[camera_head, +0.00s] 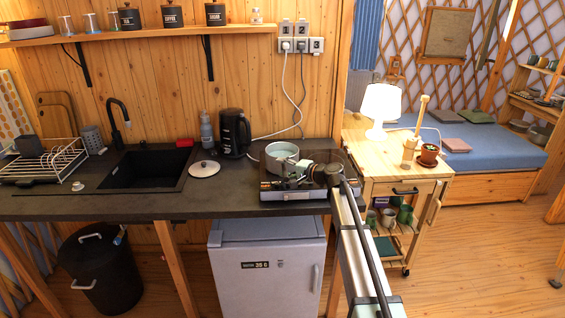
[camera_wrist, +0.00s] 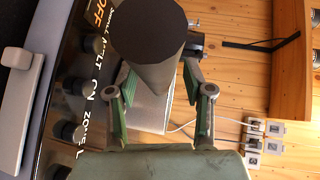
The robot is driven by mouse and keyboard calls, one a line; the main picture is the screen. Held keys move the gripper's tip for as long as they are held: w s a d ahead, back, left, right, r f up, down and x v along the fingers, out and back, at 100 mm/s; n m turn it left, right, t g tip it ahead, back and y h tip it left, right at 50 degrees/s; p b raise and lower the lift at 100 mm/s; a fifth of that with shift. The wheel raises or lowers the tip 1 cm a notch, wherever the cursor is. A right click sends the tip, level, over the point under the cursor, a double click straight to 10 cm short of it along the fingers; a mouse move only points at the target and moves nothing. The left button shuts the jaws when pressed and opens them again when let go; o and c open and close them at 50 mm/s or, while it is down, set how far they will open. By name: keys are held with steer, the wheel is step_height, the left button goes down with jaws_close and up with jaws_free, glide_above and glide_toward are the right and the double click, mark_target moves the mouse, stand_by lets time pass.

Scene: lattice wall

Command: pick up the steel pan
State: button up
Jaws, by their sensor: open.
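The steel pan (camera_head: 281,152), a round pale vessel, sits on the dark hob (camera_head: 268,187) at the counter's right end. My gripper (camera_head: 303,174) is at the pan's front right side, low over the hob, and my arm hides part of both. In the wrist view my gripper (camera_wrist: 158,85) is open, its green-padded fingers apart. A thick grey cylinder with a dark round end (camera_wrist: 150,28) stands out between and beyond the fingers. It looks like the pan's handle seen end-on, but I cannot be sure. I see no clear contact with the pads.
A wooden trolley with a lamp (camera_head: 382,105) and a wooden mill (camera_head: 409,150) is to the right. Hob knobs (camera_wrist: 76,88) show close by in the wrist view. A shelf (camera_head: 150,35) runs above.

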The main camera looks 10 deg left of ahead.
jaws_close()
steer(key=shift+r, duration=0.15)
